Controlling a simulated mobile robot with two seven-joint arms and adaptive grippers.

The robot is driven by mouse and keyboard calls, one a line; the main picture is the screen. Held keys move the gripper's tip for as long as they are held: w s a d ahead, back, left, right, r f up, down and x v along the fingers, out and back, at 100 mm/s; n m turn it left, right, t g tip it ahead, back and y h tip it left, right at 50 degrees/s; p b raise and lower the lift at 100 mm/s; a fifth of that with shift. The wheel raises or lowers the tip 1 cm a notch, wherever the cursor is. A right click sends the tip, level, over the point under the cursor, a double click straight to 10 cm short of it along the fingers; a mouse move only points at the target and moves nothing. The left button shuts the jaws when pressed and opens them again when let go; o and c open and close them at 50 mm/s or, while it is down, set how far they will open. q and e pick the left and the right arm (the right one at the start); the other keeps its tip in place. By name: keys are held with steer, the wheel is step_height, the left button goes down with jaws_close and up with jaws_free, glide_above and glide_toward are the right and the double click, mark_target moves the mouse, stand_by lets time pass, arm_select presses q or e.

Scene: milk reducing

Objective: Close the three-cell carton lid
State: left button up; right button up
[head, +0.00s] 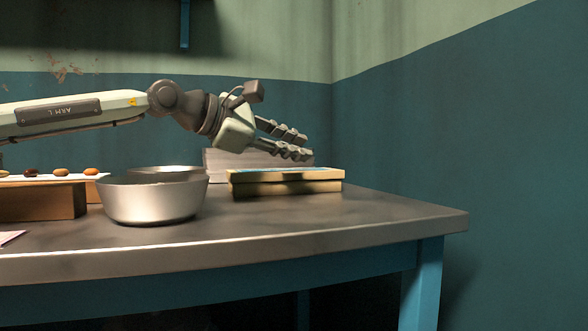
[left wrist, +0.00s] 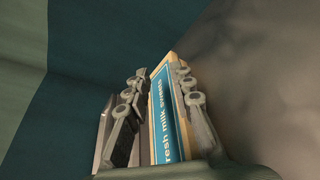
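The carton (head: 285,188) sits on the right part of the table, with a cream side and a dark seam between its lower and upper layers. Its upper layer, the lid (head: 290,174), lies flat as far as I can see and has a blue top. In the left wrist view, the lid's blue label (left wrist: 163,118) reads "resh milk sweets" between the fingers. My left gripper (head: 308,146) is above the carton with its fingers apart and nothing between them; it also shows in the left wrist view (left wrist: 162,72). The carton's cells are hidden. My right gripper is out of view.
A metal bowl (head: 152,203) stands left of the carton, with another bowl (head: 168,170) behind it. A grey box or stack (head: 222,160) is behind the carton. The table's front right (head: 390,207) is clear.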

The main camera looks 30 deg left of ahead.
arm_select(q)
step_height(320, 180, up, 5)
steer(key=shift+s+d+f, duration=0.1)
stand_by(0.5)
